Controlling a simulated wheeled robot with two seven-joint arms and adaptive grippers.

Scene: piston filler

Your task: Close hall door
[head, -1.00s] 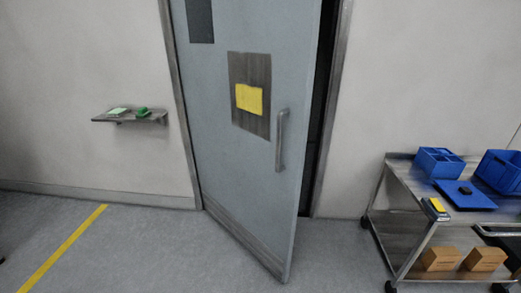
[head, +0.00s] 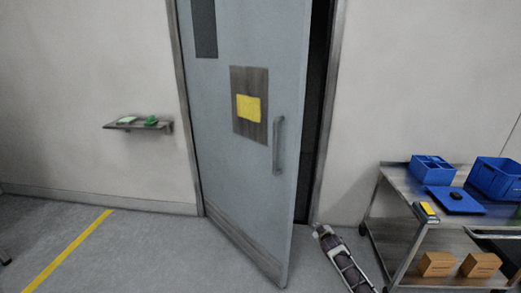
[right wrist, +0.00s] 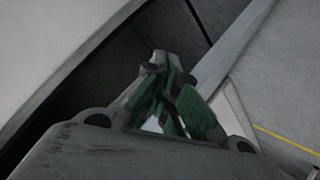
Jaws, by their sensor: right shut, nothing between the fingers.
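The hall door (head: 225,150) is grey-blue and stands ajar, swung out toward me, with a dark gap along its right side. It has a vertical metal handle (head: 278,145) near its free edge and a yellow sign (head: 249,108) on a grey plate. My right gripper (head: 321,231) is low, to the right of the door's free edge and apart from the handle. In the right wrist view the right gripper (right wrist: 165,65) is shut and empty, with the door's edge (right wrist: 232,45) beyond it. My left gripper is not in view.
A metal cart (head: 397,178) with blue bins (head: 432,168) on top and cardboard boxes (head: 437,264) below stands at the right. A small wall shelf (head: 130,127) is left of the door.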

